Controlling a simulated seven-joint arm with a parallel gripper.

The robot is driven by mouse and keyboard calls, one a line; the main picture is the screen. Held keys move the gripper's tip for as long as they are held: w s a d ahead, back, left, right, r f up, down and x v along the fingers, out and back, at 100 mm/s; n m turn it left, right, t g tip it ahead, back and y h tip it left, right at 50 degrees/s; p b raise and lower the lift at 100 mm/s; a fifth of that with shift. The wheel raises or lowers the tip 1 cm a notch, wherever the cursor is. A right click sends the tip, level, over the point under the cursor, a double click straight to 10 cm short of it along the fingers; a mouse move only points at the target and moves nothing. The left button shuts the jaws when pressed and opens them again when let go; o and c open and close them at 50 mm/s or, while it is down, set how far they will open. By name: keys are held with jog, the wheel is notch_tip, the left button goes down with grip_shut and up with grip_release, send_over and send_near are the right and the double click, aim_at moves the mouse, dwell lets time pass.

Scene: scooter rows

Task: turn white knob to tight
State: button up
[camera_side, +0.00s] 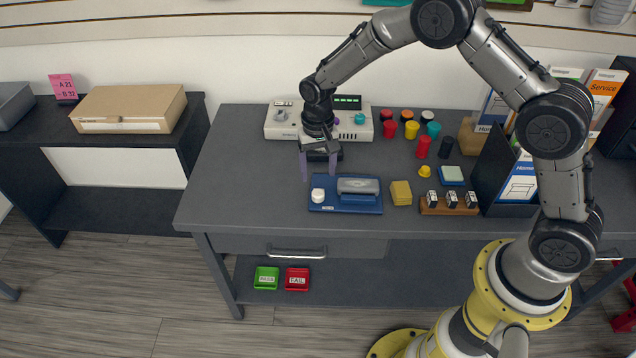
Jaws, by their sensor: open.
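The white knob (318,195) sits at the left end of a blue base (345,207) on the grey table. A grey rounded block (358,186) is on the same base, right of the knob. My gripper (319,176) points down above and just behind the knob. Its two purple-grey fingers are spread apart with nothing visible between them. The fingers look clear of the knob, though the exact height is hard to tell. Any tight mark on the base is too small to read.
A pale instrument box (282,122) with a green display stands behind my gripper. A yellow block (401,193) and a wooden holder (432,206) with small dials are to the right. Several coloured caps and cylinders stand behind them. The table left of the blue base is clear.

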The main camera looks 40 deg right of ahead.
notch_tip(320, 180, up, 7)
jog(key=shift+f, duration=0.15)
dwell(0.4)
jog(key=s+d+r+t, duration=0.2)
jog(key=s+r, duration=0.3)
jog(key=r, duration=0.6)
jog(key=s+d+r+t, duration=0.2)
jog(key=s+r, duration=0.3)
jog(key=r, duration=0.6)
jog(key=s+d+r+n+t, duration=0.1)
jog(key=s+r+n+t, duration=0.1)
jog(key=s, duration=1.2)
jog(key=s+f+n, duration=0.3)
jog(key=s+f, duration=0.2)
jog(key=s, duration=0.2)
jog(key=shift+s+d+f+n, duration=0.2)
jog(key=shift+d+f+n, duration=0.1)
jog(key=shift+f, duration=0.1)
